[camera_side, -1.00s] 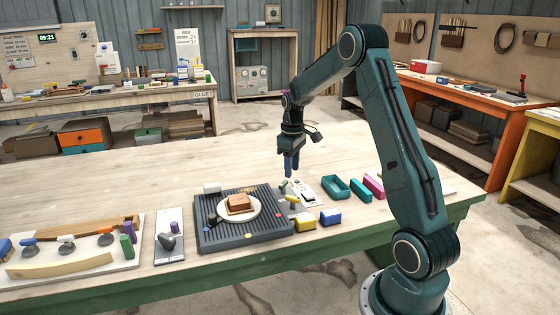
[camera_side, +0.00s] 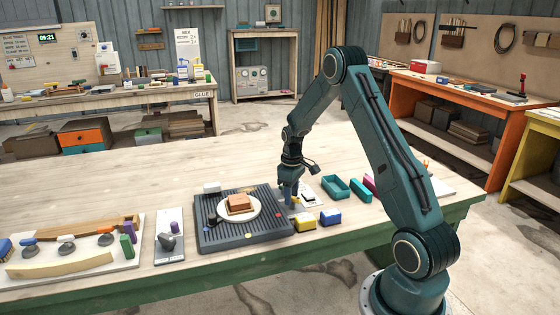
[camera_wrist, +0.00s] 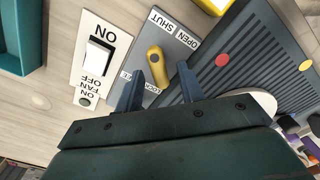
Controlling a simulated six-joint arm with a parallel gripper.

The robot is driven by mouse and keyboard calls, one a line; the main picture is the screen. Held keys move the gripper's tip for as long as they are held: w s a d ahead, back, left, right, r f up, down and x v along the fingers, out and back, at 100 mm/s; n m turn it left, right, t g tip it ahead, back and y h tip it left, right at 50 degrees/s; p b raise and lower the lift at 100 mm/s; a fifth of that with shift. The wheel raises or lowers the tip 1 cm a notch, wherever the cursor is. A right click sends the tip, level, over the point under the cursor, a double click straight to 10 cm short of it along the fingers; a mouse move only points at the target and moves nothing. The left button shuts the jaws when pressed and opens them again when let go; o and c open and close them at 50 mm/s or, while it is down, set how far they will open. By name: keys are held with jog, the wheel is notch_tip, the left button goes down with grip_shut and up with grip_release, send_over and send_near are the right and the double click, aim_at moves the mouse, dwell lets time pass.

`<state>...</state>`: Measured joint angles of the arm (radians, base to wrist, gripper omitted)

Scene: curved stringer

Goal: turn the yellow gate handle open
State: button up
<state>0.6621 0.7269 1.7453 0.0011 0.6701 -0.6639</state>
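The yellow gate handle (camera_wrist: 155,62) is a short rounded bar with a dark spot, on a grey plate (camera_wrist: 172,33) marked OPEN and SHUT, with another label partly hidden by a finger. My gripper (camera_wrist: 161,70) is open, with one finger to each side of the handle's near part; gaps show beside it in the wrist view. In the side view my gripper (camera_side: 289,203) is low at the plate, just right of the dark ribbed board. A bit of the yellow handle (camera_side: 296,201) shows there beside the fingers.
A white FAN switch panel (camera_wrist: 91,75) is left of the plate in the wrist view. The ribbed board (camera_side: 243,240) carries a plate with a brown block. A teal tray (camera_side: 335,187) is to the right.

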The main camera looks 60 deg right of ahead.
grip_shut()
jog(key=shift+m, duration=0.4)
jog(key=m, duration=0.3)
jog(key=shift+d+m, duration=0.1)
jog(key=shift+m, duration=0.2)
jog(key=m, duration=0.4)
jog(key=shift+d, duration=0.1)
jog(key=m, duration=0.5)
jog(key=shift+s+d, duration=0.1)
jog(key=m, duration=0.4)
jog(key=shift+s+m, duration=0.15)
jog(key=shift+m, duration=0.15)
